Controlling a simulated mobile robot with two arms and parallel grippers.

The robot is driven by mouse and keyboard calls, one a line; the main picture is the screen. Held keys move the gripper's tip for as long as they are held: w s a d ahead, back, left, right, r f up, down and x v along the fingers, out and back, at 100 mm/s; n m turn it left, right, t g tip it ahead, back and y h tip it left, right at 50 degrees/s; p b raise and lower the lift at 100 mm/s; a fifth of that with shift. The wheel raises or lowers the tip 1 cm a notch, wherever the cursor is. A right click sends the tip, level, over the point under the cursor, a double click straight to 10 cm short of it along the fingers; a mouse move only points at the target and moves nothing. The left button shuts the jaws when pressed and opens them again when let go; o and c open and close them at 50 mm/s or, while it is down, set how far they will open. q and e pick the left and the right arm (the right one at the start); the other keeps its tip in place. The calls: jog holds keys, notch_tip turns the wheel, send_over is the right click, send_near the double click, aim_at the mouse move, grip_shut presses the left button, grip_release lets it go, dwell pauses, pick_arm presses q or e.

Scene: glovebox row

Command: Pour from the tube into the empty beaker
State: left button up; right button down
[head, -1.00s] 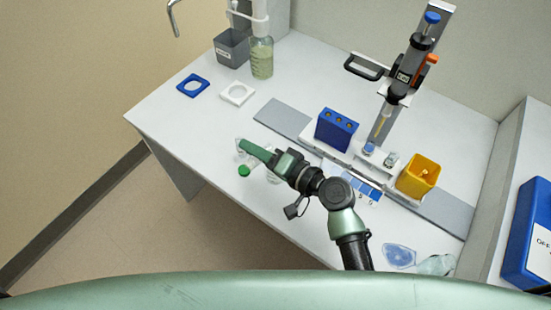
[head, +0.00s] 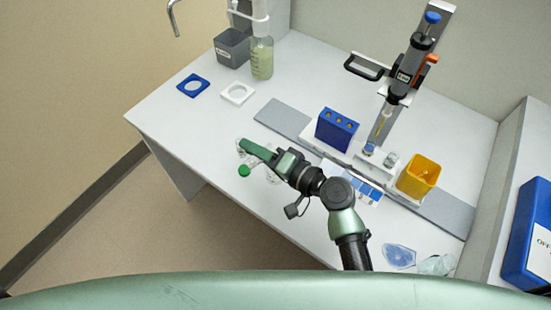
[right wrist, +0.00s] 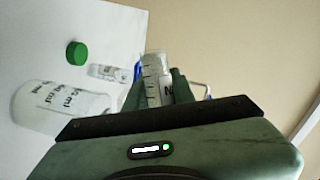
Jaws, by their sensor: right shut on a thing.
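My right gripper (head: 257,151) is over the front left part of the bench. In the right wrist view it is shut on a clear tube (right wrist: 152,84) with dark graduation marks, held between the green fingers. The tube's contents are too unclear to tell. A clear beaker with ml markings (right wrist: 58,108) stands beside the gripper in that view; it looks empty. In the head view my arm and gripper largely hide the beaker. A green cap (head: 244,170) lies on the bench and also shows in the right wrist view (right wrist: 76,53). My left gripper is not in view.
A small clear vial (right wrist: 108,72) lies near the cap. Behind my arm are a blue tube rack (head: 336,131), a yellow container (head: 419,176) and a pipette on a stand (head: 408,72). A grey bin (head: 233,48) and a bottle (head: 262,60) stand at the back left.

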jog(key=shift+r+m+y, duration=0.3)
jog(key=shift+m, duration=0.2)
dwell(2.0)
